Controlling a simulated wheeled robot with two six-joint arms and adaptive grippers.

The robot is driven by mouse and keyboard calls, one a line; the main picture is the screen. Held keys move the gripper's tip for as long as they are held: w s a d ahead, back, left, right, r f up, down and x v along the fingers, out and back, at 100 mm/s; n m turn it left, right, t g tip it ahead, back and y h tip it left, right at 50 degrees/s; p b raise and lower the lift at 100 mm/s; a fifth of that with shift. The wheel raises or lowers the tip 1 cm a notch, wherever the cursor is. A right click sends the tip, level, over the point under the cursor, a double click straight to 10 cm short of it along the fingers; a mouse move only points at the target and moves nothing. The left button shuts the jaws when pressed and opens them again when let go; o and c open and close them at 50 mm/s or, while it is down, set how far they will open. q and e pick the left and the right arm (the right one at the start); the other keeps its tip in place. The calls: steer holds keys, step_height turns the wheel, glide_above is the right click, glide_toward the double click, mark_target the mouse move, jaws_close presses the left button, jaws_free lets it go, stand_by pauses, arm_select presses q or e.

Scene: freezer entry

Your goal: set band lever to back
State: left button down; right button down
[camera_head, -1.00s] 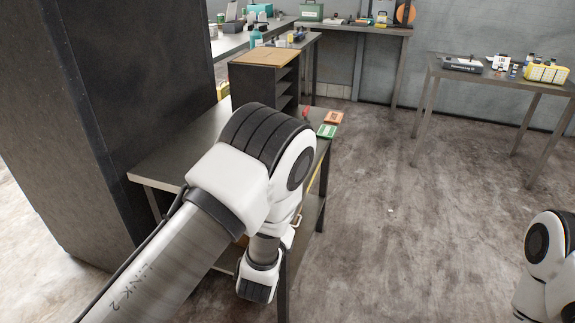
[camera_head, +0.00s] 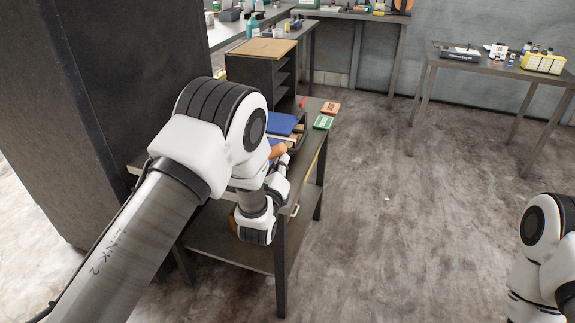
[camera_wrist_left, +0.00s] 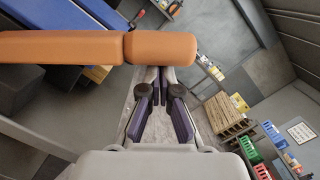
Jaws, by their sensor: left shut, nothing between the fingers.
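An orange bar with a rounded end, which looks like the band lever (camera_wrist_left: 160,48), crosses the upper left of the left wrist view. In the head view the orange lever (camera_head: 277,149) shows small beside my left arm, partly hidden. A blue part (camera_head: 281,123) lies just behind it, and the blue part (camera_wrist_left: 60,17) also shows above the bar in the wrist view. My left gripper (camera_wrist_left: 160,75) is shut and empty, its tips at the lower edge of the bar in that picture; I cannot tell whether they touch. My right gripper is out of view.
The metal table (camera_head: 313,160) has a lower shelf. A dark shelf unit (camera_head: 257,75), a green box (camera_head: 323,122) and an orange box (camera_head: 331,108) stand on it. A tall dark cabinet (camera_head: 120,100) is at left. The floor to the right is open.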

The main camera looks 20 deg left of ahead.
arm_select(q)
steer(key=shift+w+f, duration=0.1)
stand_by(0.3)
steer(key=shift+a+r+n, duration=0.4)
steer(key=shift+r+n, duration=0.1)
steer(key=shift+r, duration=0.2)
steer(key=a+r+n, duration=0.2)
steer(key=a+r+n+p, duration=0.1)
steer(key=r+n, duration=0.1)
steer(key=shift+a+g+y+p, duration=0.3)
steer(key=shift+a, duration=0.05)
steer(key=a+n, duration=0.1)
steer(key=a+r+n, duration=0.1)
steer(key=a, duration=0.1)
steer(key=a+r+n+p, duration=0.1)
steer(key=a+n, duration=0.1)
steer(key=shift+w+r, duration=0.15)
steer(key=shift+a+r+n+g, duration=0.25)
steer(key=shift+a+n+g, duration=0.05)
steer(key=shift+a+n, duration=0.7)
steer(key=shift+w, duration=0.1)
